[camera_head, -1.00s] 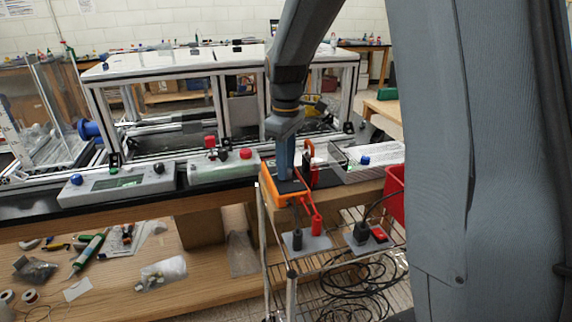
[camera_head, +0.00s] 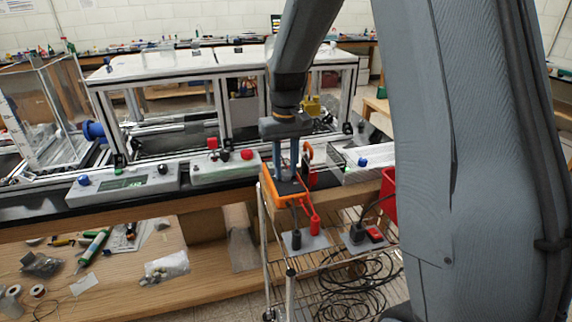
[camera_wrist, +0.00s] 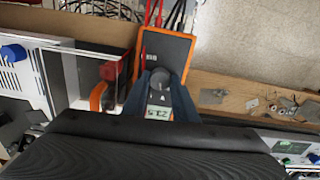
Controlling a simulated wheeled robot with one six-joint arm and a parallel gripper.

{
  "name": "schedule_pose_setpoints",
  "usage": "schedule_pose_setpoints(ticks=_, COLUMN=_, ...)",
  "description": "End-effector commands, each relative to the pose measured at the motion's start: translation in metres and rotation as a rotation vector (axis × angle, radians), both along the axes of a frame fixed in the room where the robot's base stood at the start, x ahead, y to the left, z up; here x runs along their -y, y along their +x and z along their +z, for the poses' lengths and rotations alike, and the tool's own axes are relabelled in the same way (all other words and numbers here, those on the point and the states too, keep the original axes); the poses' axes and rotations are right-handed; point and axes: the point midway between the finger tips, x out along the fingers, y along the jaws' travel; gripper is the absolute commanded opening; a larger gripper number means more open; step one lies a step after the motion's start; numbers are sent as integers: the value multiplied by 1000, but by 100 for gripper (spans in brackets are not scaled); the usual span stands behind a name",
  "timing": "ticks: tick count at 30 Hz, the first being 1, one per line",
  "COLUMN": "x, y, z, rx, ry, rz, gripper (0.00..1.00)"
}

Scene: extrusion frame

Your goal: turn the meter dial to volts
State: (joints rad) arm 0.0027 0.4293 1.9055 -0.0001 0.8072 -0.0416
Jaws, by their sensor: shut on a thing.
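The orange-edged meter (camera_head: 283,188) lies at the bench's front edge in the head view, with red and black leads plugged into its near end. In the wrist view the meter (camera_wrist: 182,45) shows its dark face, a round grey dial (camera_wrist: 159,80) and a small lit display (camera_wrist: 158,112) with digits too small to read surely. My gripper (camera_head: 290,178) points down onto the meter. In the wrist view my gripper (camera_wrist: 160,85) has one finger on each side of the dial and is shut on it. The dial's markings are mostly hidden or too small to read.
Two grey control boxes (camera_head: 122,184) sit to the left. A framed enclosure (camera_head: 220,90) stands behind. A wire cart (camera_head: 320,275) with coiled black cables is below.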

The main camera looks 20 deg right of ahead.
Motion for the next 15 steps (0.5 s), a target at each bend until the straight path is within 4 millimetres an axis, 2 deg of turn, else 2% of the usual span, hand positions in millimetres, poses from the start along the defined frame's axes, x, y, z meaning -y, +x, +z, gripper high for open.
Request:
schedule_pose_setpoints(ticks=6, x=0, y=0, z=1, rx=0, ry=0, rz=-141, gripper=3)
schedule_pose_setpoints(ticks=15, x=0, y=0, z=1, rx=1, ry=0, rz=-244, gripper=3)
